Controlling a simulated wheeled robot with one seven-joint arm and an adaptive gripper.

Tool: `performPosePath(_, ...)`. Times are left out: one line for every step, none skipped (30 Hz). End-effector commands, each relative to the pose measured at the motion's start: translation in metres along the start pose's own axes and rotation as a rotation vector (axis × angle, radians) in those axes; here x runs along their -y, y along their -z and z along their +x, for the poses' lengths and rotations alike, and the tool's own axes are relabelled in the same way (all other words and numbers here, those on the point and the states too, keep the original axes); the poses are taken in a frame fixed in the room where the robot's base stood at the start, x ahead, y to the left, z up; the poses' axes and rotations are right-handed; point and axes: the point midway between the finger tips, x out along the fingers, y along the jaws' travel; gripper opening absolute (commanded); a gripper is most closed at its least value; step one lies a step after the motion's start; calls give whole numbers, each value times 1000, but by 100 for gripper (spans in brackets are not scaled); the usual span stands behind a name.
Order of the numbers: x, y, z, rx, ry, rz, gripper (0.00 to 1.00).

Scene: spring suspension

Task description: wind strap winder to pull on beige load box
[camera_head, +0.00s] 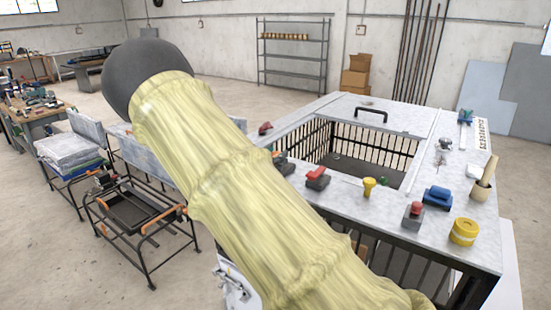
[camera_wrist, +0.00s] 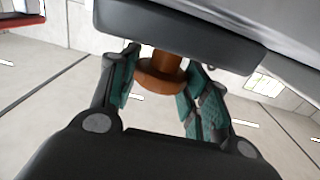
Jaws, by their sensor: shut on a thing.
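In the wrist view my gripper (camera_wrist: 162,68) has its teal-padded fingers closed around a round brown-orange knob (camera_wrist: 160,84). The knob hangs below a dark grey bar (camera_wrist: 180,34) and looks like the handle of the strap winder, though the rest of the winder is not clear. In the head view my yellow-sleeved arm crosses the middle and hides my gripper and the knob. I cannot make out the beige load box or the strap in either view.
A light worktable (camera_head: 455,195) with a railed square opening carries red, yellow and blue items along its edges. A black frame stand with orange handles (camera_head: 155,222) is at left. Cardboard boxes (camera_head: 355,80) and a shelf rack (camera_head: 293,38) stand behind. The back floor is clear.

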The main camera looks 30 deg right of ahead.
Motion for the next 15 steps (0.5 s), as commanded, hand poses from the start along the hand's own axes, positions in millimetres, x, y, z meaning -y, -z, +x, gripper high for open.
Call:
performPosePath(2,0,0,-1,-13,4,23)
performPosePath(2,0,1,0,-23,4,23)
performPosePath(2,0,1,0,-41,5,23)
performPosePath(2,0,1,0,-55,6,23)
performPosePath(2,0,1,0,-71,6,23)
performPosePath(2,-1,1,-1,-94,5,23)
performPosePath(3,-1,1,0,-112,6,23)
performPosePath(3,-1,2,0,-133,6,23)
performPosePath(3,-1,2,0,-161,6,23)
performPosePath(4,-2,2,0,-181,7,23)
performPosePath(4,-2,2,1,-205,7,23)
performPosePath(4,-2,3,0,-235,7,23)
performPosePath(4,-2,2,0,-257,6,23)
performPosePath(5,-2,3,2,-280,8,23)
performPosePath(5,-2,3,1,-311,6,23)
